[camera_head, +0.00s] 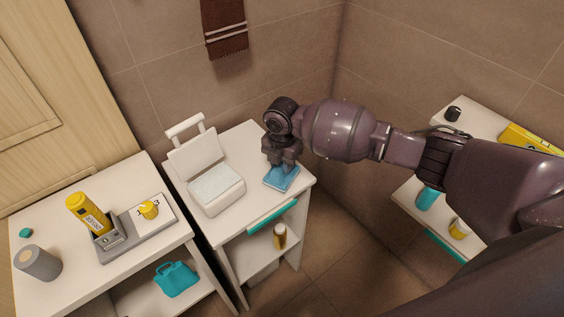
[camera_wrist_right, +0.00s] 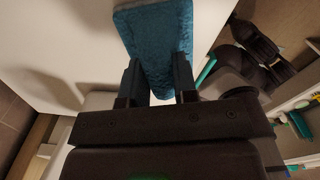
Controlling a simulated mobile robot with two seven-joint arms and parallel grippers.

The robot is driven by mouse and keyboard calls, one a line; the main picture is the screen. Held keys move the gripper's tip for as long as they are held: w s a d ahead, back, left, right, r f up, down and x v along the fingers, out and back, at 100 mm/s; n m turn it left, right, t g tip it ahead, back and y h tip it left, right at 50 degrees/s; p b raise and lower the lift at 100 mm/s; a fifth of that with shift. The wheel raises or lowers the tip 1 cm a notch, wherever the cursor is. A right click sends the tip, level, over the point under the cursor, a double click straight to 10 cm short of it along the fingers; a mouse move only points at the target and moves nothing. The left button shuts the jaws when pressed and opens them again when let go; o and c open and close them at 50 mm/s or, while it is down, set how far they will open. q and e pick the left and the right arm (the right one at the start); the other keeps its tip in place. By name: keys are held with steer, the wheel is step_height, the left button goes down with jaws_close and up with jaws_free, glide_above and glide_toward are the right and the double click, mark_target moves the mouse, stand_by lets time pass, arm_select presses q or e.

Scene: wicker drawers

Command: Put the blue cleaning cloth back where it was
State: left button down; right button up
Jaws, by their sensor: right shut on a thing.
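The blue cleaning cloth (camera_head: 282,178) lies at the right end of the white cabinet top (camera_head: 253,150), beside an open white box. My right gripper (camera_head: 281,163) points down over the cloth and is shut on its near edge. In the right wrist view the cloth (camera_wrist_right: 157,40) sits between the two fingers of the right gripper (camera_wrist_right: 158,85), against the white surface. My left gripper is not in view.
The open white box (camera_head: 216,187) stands left of the cloth. A left table holds a yellow bottle (camera_head: 88,212), a grey tray (camera_head: 113,246) and a grey cylinder (camera_head: 38,262). A right shelf unit (camera_head: 470,122) stands beyond my arm. Floor (camera_head: 335,245) shows between them.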

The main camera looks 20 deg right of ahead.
steer(key=shift+f, duration=0.15)
steer(key=o, duration=0.9)
step_height(320, 180, up, 12)
steer(key=p, duration=0.1)
steer(key=s+a+f+m+t+y, duration=0.2)
steer(key=s+f+m, duration=0.1)
steer(key=s+a+f+m+t+y, duration=0.1)
steer(key=s+a+f+m+y, duration=0.1)
steer(key=s+f+m, duration=0.1)
steer(key=s+a+f+m+t+y, duration=0.1)
steer(key=s+a+f+m+t, duration=0.1)
steer(key=s+f+m, duration=0.1)
steer(key=shift+s+f+m+t+y, duration=0.15)
steer(key=shift+f+m+y, duration=0.05)
steer(key=shift+f+m, duration=0.25)
steer(key=shift+s+f+m+t+y, duration=0.1)
steer(key=shift+f+m+t+y, duration=0.1)
steer(key=shift+f+m, duration=0.25)
steer(key=s+d+f+m+t+h, duration=0.3)
steer(key=s+d+f+m, duration=0.1)
steer(key=s+d+m, duration=0.3)
steer(key=s+d+f+m+t+h, duration=0.3)
steer(key=s+d+m, duration=0.4)
steer(key=s+d, duration=0.2)
steer(key=shift+s+d+f+m, duration=0.3)
steer(key=shift+s+f, duration=0.05)
steer(key=shift+s, duration=0.3)
